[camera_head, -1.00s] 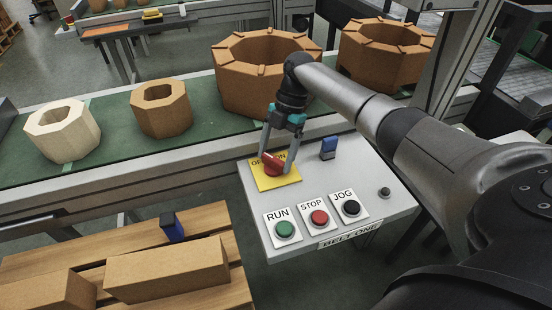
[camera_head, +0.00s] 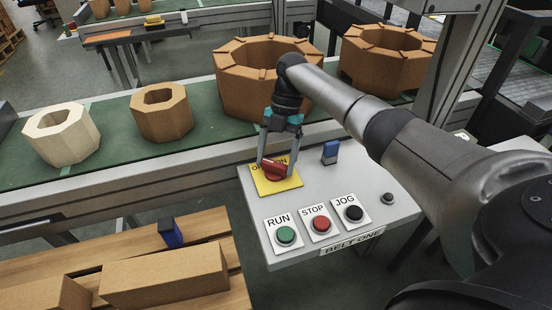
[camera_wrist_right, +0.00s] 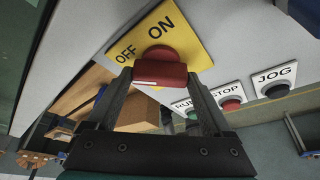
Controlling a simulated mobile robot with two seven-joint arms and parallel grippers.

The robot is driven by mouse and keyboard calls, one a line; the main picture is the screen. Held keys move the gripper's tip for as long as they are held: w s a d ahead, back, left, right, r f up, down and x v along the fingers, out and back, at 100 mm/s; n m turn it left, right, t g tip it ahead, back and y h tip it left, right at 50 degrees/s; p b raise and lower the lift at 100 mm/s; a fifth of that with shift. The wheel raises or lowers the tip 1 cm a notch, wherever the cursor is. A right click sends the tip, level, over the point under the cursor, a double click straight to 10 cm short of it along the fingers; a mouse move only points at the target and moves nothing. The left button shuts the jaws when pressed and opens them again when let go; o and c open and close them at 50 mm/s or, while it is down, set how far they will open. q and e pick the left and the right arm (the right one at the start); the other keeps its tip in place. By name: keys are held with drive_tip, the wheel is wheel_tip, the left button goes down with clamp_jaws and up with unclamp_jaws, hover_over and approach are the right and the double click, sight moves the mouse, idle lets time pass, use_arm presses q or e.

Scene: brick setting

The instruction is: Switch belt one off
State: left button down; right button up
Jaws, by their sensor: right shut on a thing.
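The control panel marked BELT ONE (camera_head: 345,194) stands in front of the conveyor. On it a yellow plate (camera_head: 284,188) carries the words OFF and ON and a red rotary knob (camera_head: 274,171). My right gripper (camera_head: 275,166) points down at the plate, its two fingers on either side of the knob's grip. The wrist view shows the red knob (camera_wrist_right: 160,76) held between the fingers of the right gripper (camera_wrist_right: 160,82), with a pale line on its face. I cannot tell exactly which word the knob points to. My left gripper is out of view.
A green RUN button (camera_head: 285,235), a red STOP button (camera_head: 320,223) and a black JOG button (camera_head: 353,213) sit at the panel's front. A blue object (camera_head: 330,152) stands behind them. Hollow blocks, one (camera_head: 161,114) mid-sized, rest on the conveyor.

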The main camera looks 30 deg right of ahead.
drive_tip(key=o, duration=1.1)
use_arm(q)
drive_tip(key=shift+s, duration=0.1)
use_arm(e)
drive_tip(key=shift+o, duration=0.2)
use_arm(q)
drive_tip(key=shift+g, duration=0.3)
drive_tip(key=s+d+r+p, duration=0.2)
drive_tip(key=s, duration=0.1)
use_arm(e)
drive_tip(key=v, duration=1.5)
drive_tip(key=shift+a+r, duration=0.1)
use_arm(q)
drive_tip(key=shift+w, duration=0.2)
